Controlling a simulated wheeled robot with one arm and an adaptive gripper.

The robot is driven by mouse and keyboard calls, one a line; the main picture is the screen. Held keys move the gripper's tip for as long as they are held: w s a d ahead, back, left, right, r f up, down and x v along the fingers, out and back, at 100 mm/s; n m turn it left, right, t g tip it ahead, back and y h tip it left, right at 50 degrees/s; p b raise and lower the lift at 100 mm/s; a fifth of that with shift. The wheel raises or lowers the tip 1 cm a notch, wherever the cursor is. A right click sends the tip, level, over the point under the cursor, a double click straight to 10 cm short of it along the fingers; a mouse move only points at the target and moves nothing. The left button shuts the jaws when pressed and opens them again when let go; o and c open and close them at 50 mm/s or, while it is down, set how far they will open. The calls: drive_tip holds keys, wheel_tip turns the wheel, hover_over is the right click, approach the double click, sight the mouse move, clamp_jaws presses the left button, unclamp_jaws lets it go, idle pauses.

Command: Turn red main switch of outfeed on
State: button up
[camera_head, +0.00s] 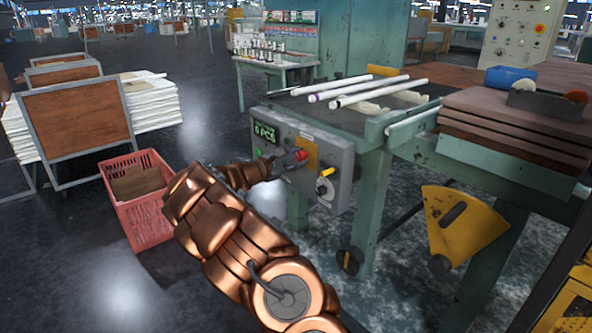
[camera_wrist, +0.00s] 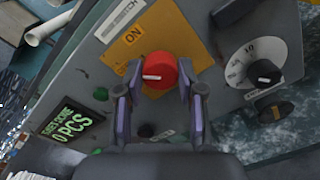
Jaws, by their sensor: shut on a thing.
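The red main switch (camera_wrist: 160,71) is a round red knob with a white mark, on a yellow plate (camera_wrist: 148,32) marked "ON" in the wrist view. My gripper (camera_wrist: 159,84) has a finger on each side of the knob and is shut on it. The white mark on the knob points toward the left of the wrist picture, not up toward the "ON" lettering. In the head view the red switch (camera_head: 300,155) shows at the tip of my gripper (camera_head: 285,160), on the grey control box (camera_head: 335,160). The yellow plate (camera_head: 305,148) is partly hidden there.
The box has a green display (camera_head: 265,132) reading "0 PCS" and a white dial (camera_head: 325,188) with a black knob right of the switch. White tubes (camera_head: 350,90) lie on the table above. A red crate (camera_head: 140,205) stands on the floor at left.

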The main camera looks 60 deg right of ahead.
drive_tip(key=m+b, duration=0.4)
drive_tip(key=b, duration=0.1)
drive_tip(key=shift+f+m, duration=0.25)
drive_tip(key=shift+m, duration=0.05)
drive_tip(key=m+b, duration=0.3)
drive_tip(key=b, duration=0.1)
drive_tip(key=shift+r+m+t+b, duration=0.1)
drive_tip(key=shift+m+t+b, duration=0.2)
drive_tip(key=shift+m+b, duration=0.15)
drive_tip(key=shift+r, duration=0.1)
drive_tip(key=o, duration=1.1)
drive_tip(key=shift+o, duration=0.2)
drive_tip(key=shift+a, duration=0.1)
drive_tip(key=v, duration=1.1)
drive_tip(key=shift+w+a, duration=0.15)
drive_tip(key=shift+a, duration=0.25)
